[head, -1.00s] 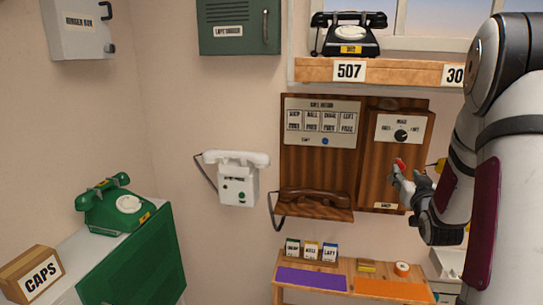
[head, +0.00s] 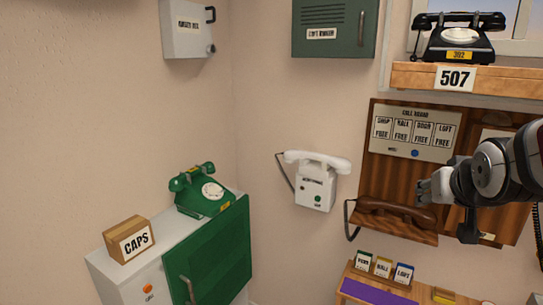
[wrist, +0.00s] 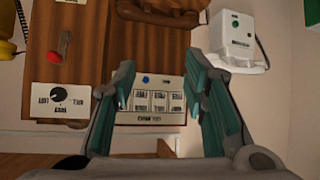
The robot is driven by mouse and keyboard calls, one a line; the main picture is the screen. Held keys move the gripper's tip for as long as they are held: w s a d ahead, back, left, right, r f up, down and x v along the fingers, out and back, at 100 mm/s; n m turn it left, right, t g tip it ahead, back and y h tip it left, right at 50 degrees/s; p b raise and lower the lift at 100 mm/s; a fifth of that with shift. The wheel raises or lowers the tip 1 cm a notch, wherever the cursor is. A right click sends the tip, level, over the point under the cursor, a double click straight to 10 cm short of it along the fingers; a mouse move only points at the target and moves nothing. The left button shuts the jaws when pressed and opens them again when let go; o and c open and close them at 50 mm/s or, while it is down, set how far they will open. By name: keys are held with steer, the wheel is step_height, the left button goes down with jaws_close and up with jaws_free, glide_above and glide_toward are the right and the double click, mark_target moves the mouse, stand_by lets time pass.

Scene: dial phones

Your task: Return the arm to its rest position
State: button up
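My gripper (head: 432,190) is at the right of the head view, in front of the wooden call board, pointing left. In the wrist view my gripper (wrist: 162,78) shows two widely spread fingers with nothing between them. My grey and white arm comes in from the right edge and hides part of the wooden panel. The wrist view looks at the board upside down, with its label plate (wrist: 155,100) between the fingers.
The call board (head: 372,160) carries a brown handset (head: 395,212). A white wall phone (head: 315,185) hangs left of it. A shelf (head: 415,78) with a black phone (head: 458,38) is above. A green phone (head: 203,190) stands on a cabinet (head: 108,275). The wall between is clear.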

steer(key=s+a+n+g+y, duration=0.1)
steer(key=s+a+g+y, duration=0.1)
steer(key=s+a, duration=0.5)
steer(key=s+a+f+n+g+y, duration=0.1)
steer(key=s+a+n+g, duration=0.1)
steer(key=s+a, duration=0.6)
steer(key=s, duration=0.5)
steer(key=shift+f+g+y, duration=0.15)
steer(key=shift+g+y, duration=0.25)
steer(key=shift+w, duration=0.1)
stand_by(0.5)
